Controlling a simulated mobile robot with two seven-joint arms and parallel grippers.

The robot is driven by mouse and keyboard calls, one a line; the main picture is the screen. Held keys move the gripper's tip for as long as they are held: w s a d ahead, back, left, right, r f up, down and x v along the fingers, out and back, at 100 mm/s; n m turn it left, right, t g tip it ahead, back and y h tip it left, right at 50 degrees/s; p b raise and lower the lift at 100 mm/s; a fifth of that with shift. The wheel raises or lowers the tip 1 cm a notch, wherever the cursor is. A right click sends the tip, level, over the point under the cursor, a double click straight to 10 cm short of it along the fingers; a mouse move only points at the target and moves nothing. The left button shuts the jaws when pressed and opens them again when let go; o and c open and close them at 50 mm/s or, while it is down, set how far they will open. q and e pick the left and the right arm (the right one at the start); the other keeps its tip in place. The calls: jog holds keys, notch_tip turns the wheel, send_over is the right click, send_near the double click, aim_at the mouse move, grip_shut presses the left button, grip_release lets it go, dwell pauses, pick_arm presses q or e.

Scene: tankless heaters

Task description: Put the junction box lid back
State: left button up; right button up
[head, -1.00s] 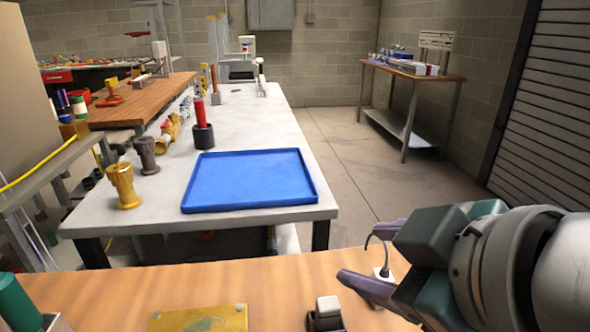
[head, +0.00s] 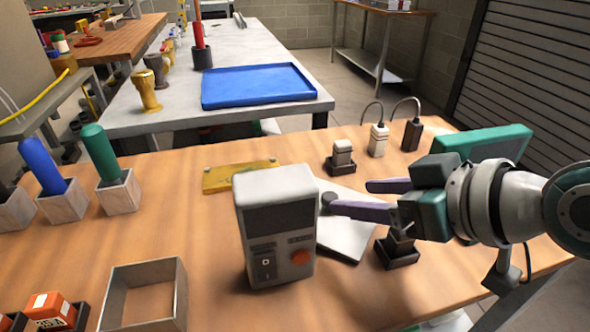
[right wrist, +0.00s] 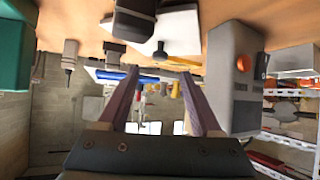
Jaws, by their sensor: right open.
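A flat pale plate with a dark knob, which looks like the lid (head: 345,238), lies on the wooden table behind and right of a grey device. It also shows in the right wrist view (right wrist: 178,36), with its knob pointing toward the fingers. An open, empty square box (head: 180,297), possibly the junction box, stands at the front left of the table. My right gripper (head: 350,197) is open and empty, its purple fingers reaching left near the knob. I cannot tell whether a finger touches it. In the right wrist view the gripper (right wrist: 160,74) has nothing between its fingers. My left gripper is not in view.
The grey device (head: 275,225) with a red button stands close left of the plate. A black-based block (head: 397,250) is at its right. Plugs (head: 378,140) and a green case (head: 485,145) are behind. A yellow plate (head: 228,177) and handled blocks (head: 118,193) are left.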

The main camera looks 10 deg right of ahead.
aim_at(332, 196)
jog(key=x, duration=0.2)
jog(key=shift+w, duration=0.35)
jog(key=b+x, duration=0.1)
jog(key=x, duration=0.3)
jog(key=shift+f+b, duration=0.35)
jog(key=shift+b, duration=0.05)
jog(key=shift+w+a+f, duration=0.25)
jog(key=shift+w+a, duration=0.05)
jog(key=shift+w, duration=0.05)
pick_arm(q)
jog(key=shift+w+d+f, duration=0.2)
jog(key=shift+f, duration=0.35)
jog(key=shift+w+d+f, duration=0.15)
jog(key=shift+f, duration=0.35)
pick_arm(e)
jog(key=shift+c, duration=0.3)
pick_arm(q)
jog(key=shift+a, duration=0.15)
pick_arm(e)
grip_shut()
